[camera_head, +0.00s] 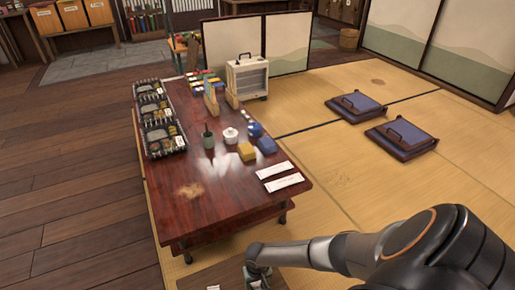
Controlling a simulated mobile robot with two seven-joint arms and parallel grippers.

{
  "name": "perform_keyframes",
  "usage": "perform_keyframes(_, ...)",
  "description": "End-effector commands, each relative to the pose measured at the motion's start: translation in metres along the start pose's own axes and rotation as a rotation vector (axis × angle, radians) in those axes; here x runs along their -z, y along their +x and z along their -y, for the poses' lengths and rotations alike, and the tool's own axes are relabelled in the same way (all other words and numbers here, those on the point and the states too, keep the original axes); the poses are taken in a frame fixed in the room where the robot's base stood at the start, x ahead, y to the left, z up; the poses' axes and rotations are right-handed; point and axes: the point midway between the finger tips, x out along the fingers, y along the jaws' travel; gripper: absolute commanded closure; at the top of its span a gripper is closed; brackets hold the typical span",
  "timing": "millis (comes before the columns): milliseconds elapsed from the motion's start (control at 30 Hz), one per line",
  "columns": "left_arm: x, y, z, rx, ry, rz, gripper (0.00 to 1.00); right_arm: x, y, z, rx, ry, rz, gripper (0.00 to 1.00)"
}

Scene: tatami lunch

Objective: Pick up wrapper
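Two long white paper wrappers (284,182) lie side by side near the right front edge of the dark red low table. Small whitish bits, one of them a scrap (213,287), show at the bottom edge on a brown surface; I cannot tell if they are wrappers. My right arm comes in from the right, and its gripper (256,280) is low in front of the table, partly cut off by the bottom edge. A pale bit shows at its fingers, and I cannot tell whether it is held. My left gripper is not in view.
Purple cushions (402,137) lie on open tatami at right.

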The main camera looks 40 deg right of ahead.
Motion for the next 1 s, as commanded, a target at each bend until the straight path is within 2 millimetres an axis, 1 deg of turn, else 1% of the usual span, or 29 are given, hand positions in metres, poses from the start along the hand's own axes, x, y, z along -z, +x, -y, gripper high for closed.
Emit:
perform_keyframes(33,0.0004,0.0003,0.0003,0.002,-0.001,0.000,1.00,0.0000,-0.0005,0.0004,0.001,0.000,0.000,0.39)
perform_keyframes(67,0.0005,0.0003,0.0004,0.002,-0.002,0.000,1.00,0.0000,-0.0006,0.0004,0.001,0.000,0.000,0.42)
perform_keyframes(567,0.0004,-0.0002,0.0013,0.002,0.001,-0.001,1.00,-0.0002,-0.0005,0.0005,0.001,0.000,0.000,0.98)
perform_keyframes(600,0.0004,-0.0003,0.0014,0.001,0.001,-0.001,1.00,-0.0002,-0.0005,0.0005,0.001,0.000,0.000,1.00)
perform_keyframes(1000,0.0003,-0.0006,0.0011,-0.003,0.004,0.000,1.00,-0.0002,-0.0006,0.0005,0.001,0.000,0.000,1.00)
